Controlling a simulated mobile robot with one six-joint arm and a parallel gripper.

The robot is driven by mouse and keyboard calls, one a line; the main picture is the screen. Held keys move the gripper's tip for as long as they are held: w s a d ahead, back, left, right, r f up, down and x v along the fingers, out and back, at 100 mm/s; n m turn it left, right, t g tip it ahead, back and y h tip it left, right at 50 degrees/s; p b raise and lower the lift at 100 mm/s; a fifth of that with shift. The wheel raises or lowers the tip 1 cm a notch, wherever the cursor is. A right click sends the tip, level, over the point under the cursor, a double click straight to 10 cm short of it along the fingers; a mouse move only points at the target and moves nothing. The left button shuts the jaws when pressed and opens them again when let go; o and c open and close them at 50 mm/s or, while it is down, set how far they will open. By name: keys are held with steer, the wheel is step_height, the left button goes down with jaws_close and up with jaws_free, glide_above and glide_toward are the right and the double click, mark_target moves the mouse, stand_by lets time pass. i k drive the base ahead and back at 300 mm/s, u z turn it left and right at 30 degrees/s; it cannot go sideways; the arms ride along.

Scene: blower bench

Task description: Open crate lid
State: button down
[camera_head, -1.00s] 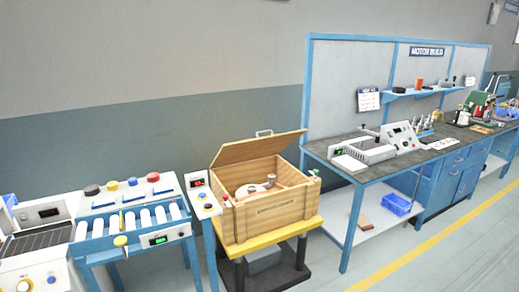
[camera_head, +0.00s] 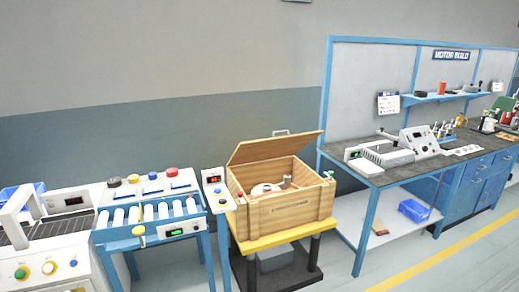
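The wooden crate (camera_head: 290,212) stands on a small stand with a yellow top, in the middle of the view. Its wooden lid (camera_head: 273,147) is raised at the back and slants up to the right, leaving the crate open. A metal handle (camera_head: 280,133) shows at the lid's upper edge. Inside the crate a pale round part (camera_head: 265,189) is partly visible; the rest of the contents is hidden by the crate walls. My gripper is not in view.
A roller conveyor (camera_head: 150,214) and a small panel post (camera_head: 214,181) stand close to the crate's left. A blue workbench (camera_head: 372,178) with a blue bin (camera_head: 413,210) below stands to the right. Open floor lies in front, with a yellow line (camera_head: 440,255).

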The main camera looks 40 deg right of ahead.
mark_target(248, 151)
steer(key=u, duration=1)
steer(key=k, duration=0.85)
steer(key=z, duration=1.05)
steer(key=i, duration=0.95)
